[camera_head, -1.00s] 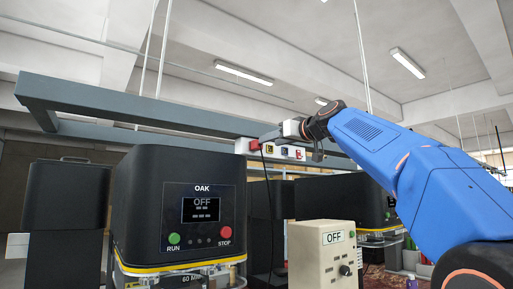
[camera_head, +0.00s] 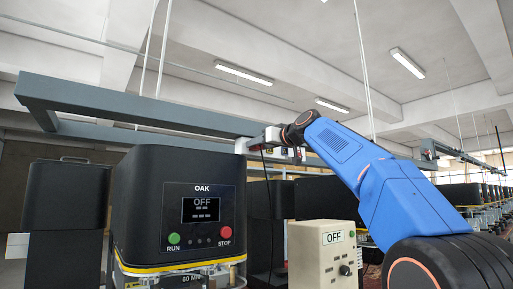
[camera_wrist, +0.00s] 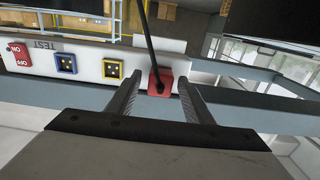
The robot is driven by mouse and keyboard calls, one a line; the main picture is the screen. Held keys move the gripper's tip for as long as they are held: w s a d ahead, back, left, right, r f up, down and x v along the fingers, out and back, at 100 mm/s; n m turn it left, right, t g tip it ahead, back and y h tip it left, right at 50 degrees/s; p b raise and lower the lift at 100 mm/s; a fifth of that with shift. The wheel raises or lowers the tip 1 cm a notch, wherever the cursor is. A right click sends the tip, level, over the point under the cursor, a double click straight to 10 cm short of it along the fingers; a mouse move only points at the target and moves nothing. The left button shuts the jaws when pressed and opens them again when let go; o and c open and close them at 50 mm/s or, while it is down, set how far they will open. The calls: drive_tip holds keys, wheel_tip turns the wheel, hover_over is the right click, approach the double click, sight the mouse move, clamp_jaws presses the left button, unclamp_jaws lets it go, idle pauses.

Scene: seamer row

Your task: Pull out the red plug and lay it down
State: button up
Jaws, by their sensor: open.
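The red plug (camera_wrist: 161,76) sits at the right end of a white socket strip (camera_wrist: 88,60) in the wrist view, with a black cable running up from it. My gripper (camera_wrist: 158,86) is open, one finger on each side of the plug. Gaps show between the fingers and the plug; whether the tips reach fully past it is hard to tell. In the head view my gripper (camera_head: 256,143) is at the overhead rail and hides the plug. The black cable (camera_head: 265,180) hangs down below it.
A blue socket (camera_wrist: 66,64), a yellow socket (camera_wrist: 113,69) and a red ON/OFF switch (camera_wrist: 18,54) share the strip.

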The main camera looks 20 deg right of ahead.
drive_tip(key=shift+w+a, duration=0.2)
drive_tip(key=shift+w, duration=0.2)
idle(0.8)
clamp_jaws()
drive_tip(key=shift+v, duration=3)
drive_tip(key=shift+f, duration=0.1)
